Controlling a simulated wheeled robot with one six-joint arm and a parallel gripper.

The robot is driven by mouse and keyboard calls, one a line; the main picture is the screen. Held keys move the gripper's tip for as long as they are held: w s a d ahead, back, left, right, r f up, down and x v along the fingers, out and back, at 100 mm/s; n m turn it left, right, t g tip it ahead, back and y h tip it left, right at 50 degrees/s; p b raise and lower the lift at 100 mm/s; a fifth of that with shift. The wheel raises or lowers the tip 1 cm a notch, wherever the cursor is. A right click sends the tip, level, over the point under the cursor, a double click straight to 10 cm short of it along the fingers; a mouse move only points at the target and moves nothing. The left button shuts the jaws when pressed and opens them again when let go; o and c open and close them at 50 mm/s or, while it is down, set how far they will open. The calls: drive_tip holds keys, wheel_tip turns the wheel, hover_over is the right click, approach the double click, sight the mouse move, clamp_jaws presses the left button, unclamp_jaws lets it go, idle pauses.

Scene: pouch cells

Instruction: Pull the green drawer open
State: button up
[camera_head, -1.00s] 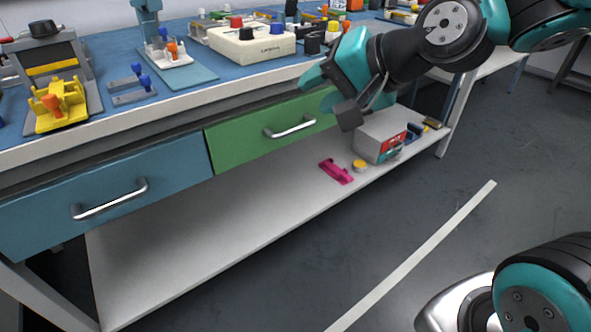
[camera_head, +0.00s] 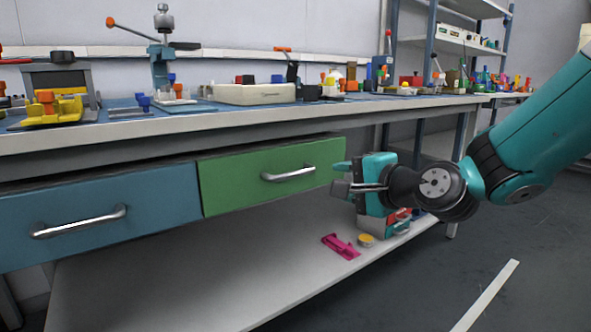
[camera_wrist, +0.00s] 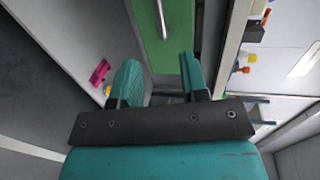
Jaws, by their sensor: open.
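The green drawer (camera_head: 238,185) sits shut under the bench top, to the right of the blue drawer. Its silver bar handle (camera_head: 289,174) is on the front, right of the middle. My gripper (camera_head: 338,178) is just right of the handle, in front of the drawer's right end, and apart from it. In the wrist view my gripper (camera_wrist: 158,78) has its two teal fingers spread with nothing between them. The green drawer front (camera_wrist: 165,35) shows beyond the fingertips, and the handle (camera_wrist: 161,14) shows upright above them at the top edge.
The blue drawer (camera_head: 110,215) with its own handle (camera_head: 78,222) is on the left. On the lower shelf (camera_head: 190,290) lie a pink part (camera_head: 341,246), a yellow round part (camera_head: 366,240) and a grey box. The bench top carries several fixtures. Floor on the right is mostly clear.

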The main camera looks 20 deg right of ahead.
sight(297, 174)
drive_tip(key=p+x, duration=1.4)
drive_tip(key=x, duration=0.1)
drive_tip(key=shift+d+r, duration=0.1)
drive_tip(key=shift+w+f, duration=0.25)
drive_tip(key=shift+w, duration=0.3)
